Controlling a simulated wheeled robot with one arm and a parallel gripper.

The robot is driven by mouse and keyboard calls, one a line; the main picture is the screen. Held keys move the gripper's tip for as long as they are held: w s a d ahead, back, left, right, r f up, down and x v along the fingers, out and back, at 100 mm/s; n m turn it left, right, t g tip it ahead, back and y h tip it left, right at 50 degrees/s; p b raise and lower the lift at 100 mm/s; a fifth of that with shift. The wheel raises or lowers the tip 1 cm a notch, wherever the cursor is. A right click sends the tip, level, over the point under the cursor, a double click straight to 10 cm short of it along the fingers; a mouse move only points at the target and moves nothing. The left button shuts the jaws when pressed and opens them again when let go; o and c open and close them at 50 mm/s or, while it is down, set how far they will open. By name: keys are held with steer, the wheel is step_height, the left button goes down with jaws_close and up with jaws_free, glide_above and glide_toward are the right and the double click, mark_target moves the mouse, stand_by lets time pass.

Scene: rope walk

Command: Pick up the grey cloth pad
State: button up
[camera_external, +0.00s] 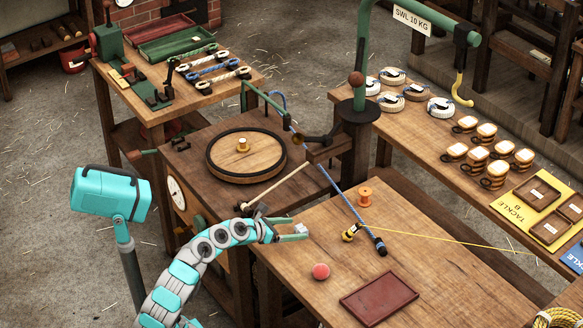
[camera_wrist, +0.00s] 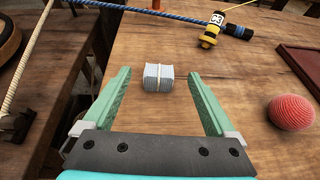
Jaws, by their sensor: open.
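The grey cloth pad (camera_wrist: 158,77) is a small pale grey folded block with a light band around its middle. It lies on the wooden bench top (camera_wrist: 150,40). In the wrist view it sits between the tips of my gripper (camera_wrist: 157,73), with a gap to each green finger. In the outside view the pad (camera_external: 301,228) shows as a small pale block at the fingertips of my gripper (camera_external: 297,230), near the bench's left edge. My gripper is open and holds nothing. Whether the fingertips are level with the pad is hard to tell.
A red ball (camera_external: 321,271) and a dark red tray (camera_external: 379,299) lie to the right on the bench. A blue rope (camera_external: 345,205), a yellow-black tagged piece (camera_external: 351,232) and an orange spool (camera_external: 365,196) lie behind.

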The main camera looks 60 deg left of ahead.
mark_target(299, 229)
steer(key=x, duration=0.3)
steer(key=shift+w+f+b, duration=0.2)
steer(key=shift+f+b, duration=0.1)
steer(key=shift+b, duration=0.05)
steer(key=c, duration=1.4)
steer(key=shift+r, duration=0.1)
steer(key=shift+a+r+p, duration=0.1)
steer(key=shift+r+p, duration=0.25)
steer(key=shift+r, duration=0.25)
steer(key=shift+s+r+p, duration=0.15)
steer(key=shift+r+p, duration=0.15)
steer(key=shift+r, duration=0.3)
steer(key=shift+s+r+p, duration=0.2)
steer(key=shift+r+p, duration=0.05)
steer(key=shift+r, duration=0.4)
steer(key=s+p, duration=0.1)
steer(key=s, duration=0.2)
steer(key=s+p, duration=0.1)
steer(key=s, duration=0.3)
steer(key=s+r+p, duration=0.1)
steer(key=s, duration=0.3)
steer(key=shift+s+a+r, duration=0.1)
steer(key=shift+s+a, duration=0.05)
steer(key=shift+a, duration=0.25)
steer(key=shift+s+p, duration=0.55)
steer(key=shift+s, duration=0.3)
steer(key=s+p, duration=0.2)
steer(key=p, duration=0.2)
steer(key=shift+a+r, duration=0.1)
